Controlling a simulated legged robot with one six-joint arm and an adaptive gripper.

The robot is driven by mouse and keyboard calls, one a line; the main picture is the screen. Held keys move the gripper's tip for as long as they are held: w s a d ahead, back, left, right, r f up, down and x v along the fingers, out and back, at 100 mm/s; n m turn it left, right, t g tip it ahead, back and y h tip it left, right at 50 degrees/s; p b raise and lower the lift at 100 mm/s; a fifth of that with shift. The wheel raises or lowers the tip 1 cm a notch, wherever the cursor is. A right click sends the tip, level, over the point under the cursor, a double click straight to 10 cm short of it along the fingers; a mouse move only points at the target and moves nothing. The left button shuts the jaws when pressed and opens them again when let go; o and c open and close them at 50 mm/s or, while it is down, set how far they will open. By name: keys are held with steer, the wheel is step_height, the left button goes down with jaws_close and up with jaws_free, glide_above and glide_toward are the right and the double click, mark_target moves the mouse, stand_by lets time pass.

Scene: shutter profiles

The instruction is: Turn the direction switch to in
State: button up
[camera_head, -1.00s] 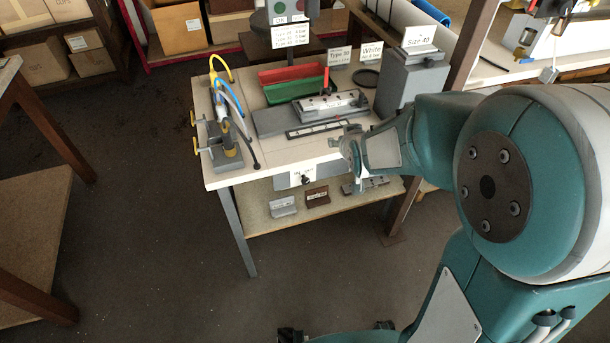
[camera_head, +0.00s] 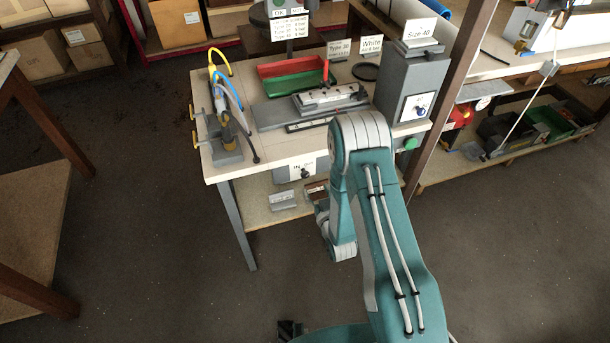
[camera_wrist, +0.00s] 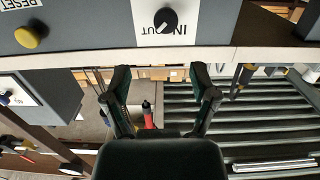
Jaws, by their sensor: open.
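The direction switch (camera_wrist: 166,19) is a black round knob on a white plate marked IN and OUT, upside down in the wrist view. Its pale pointer mark seems to lean toward the OUT side, but it is small. In the head view its plate (camera_head: 302,169) shows on the table's front edge, left of my arm. My gripper (camera_wrist: 160,76) is open and empty, its two dark fingers spread. In the wrist picture the fingertips lie below the knob, apart from it. My arm hides the gripper in the head view.
A yellow button marked RESET (camera_wrist: 27,37) sits on a grey box at the wrist view's upper left. The worktable (camera_head: 213,170) carries a clamp stand, red and green trays and a grey box (camera_head: 402,90). A shelf lies under the tabletop.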

mark_target(306, 177)
steer(key=shift+t, duration=0.4)
steer(key=w+a, duration=0.1)
steer(key=w, duration=0.1)
steer(key=w+a+f, duration=0.1)
steer(key=w, duration=0.2)
steer(key=w+a+f, duration=0.1)
steer(key=w, duration=0.2)
steer(key=shift+w+f, duration=0.1)
steer(key=shift+f, duration=0.1)
jaws_close()
